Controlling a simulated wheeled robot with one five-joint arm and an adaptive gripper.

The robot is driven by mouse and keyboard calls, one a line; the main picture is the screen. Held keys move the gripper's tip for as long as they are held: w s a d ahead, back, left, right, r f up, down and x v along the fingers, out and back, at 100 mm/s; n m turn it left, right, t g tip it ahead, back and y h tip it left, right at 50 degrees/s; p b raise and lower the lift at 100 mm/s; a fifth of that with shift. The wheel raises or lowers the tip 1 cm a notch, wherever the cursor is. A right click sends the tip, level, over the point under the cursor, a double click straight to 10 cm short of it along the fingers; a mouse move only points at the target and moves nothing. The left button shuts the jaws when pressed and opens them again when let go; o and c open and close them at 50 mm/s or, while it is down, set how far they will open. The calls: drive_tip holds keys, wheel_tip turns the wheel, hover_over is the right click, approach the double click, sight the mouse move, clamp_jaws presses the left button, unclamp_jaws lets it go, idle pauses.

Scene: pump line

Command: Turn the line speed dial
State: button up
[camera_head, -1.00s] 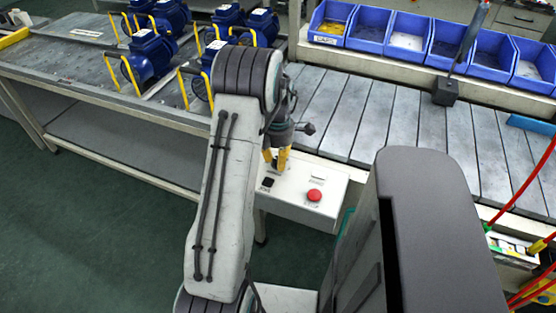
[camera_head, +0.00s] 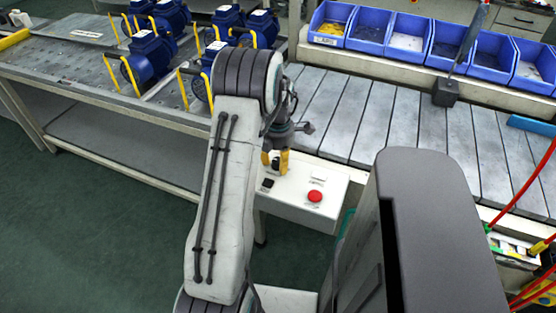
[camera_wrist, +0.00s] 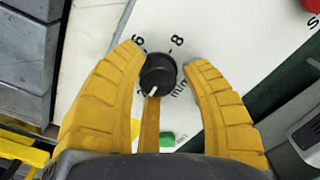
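The line speed dial (camera_wrist: 158,74) is a round black knob on a white panel, with a white pointer line aimed down and slightly left in the wrist view. The marks 6, 8 and "min" show around it; other marks are hidden by my gripper. My gripper (camera_wrist: 163,58) has its yellow fingers spread on both sides of the dial. A narrow gap shows on the right; on the left the finger is very close, and I cannot tell if it touches. In the head view my gripper (camera_head: 275,160) is over the back left of the white control box (camera_head: 288,203).
A red button (camera_head: 315,195) and a black switch (camera_head: 267,183) are on the same box. A green piece (camera_wrist: 167,140) shows below the dial. The slatted conveyor (camera_head: 370,110) lies behind, with blue bins (camera_head: 405,35) beyond. Blue pumps (camera_head: 150,55) stand at left.

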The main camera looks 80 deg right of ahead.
sight(278, 160)
drive_tip(key=shift+o, duration=1.4)
drive_tip(key=shift+r, duration=0.1)
drive_tip(key=shift+d+r, duration=0.1)
wheel_tip(278, 160, up, 12)
